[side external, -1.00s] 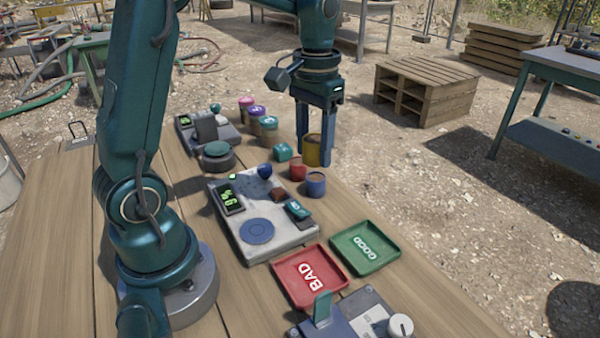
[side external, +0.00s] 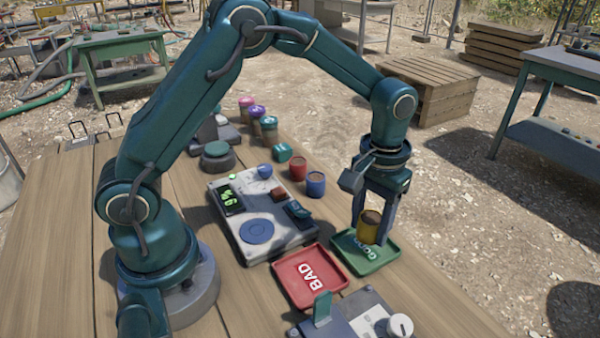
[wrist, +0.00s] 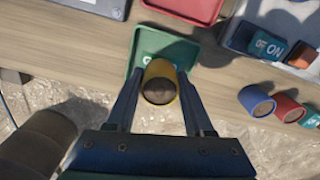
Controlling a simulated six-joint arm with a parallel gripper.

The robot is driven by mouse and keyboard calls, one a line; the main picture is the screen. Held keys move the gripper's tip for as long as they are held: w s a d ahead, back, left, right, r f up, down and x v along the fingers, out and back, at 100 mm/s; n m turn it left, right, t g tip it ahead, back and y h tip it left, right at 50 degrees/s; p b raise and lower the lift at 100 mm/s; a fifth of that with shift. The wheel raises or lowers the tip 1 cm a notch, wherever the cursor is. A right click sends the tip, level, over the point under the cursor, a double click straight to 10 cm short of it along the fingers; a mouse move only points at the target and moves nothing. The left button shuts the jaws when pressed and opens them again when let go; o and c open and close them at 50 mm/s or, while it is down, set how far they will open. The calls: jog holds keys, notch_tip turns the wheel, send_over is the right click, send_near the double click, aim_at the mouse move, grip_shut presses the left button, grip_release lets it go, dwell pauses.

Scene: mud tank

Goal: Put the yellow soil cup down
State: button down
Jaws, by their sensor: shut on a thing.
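The yellow soil cup (side external: 369,228) is upright with brown soil in its mouth. My gripper (side external: 372,222) points down and is shut on the cup, with one finger on each side of it. In the side external view the cup is over the green tray marked GOOD (side external: 389,259); I cannot tell whether its base touches the tray. In the wrist view the cup (wrist: 159,82) sits between the fingers and hides part of the lettering on the green tray (wrist: 150,45).
A red tray marked BAD (side external: 292,285) lies left of the green one. A red cup (side external: 298,168) and a blue cup (side external: 316,184) stand beside the meter box (side external: 285,241). A device with a white knob (side external: 400,326) is at the front. The table edge is close right of the green tray.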

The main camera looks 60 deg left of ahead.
aim_at(367, 235)
jog(key=shift+f, duration=1.4)
jog(key=shift+f, duration=0.15)
jog(key=c, duration=0.6)
grip_release()
jog(key=shift+o, duration=0.2)
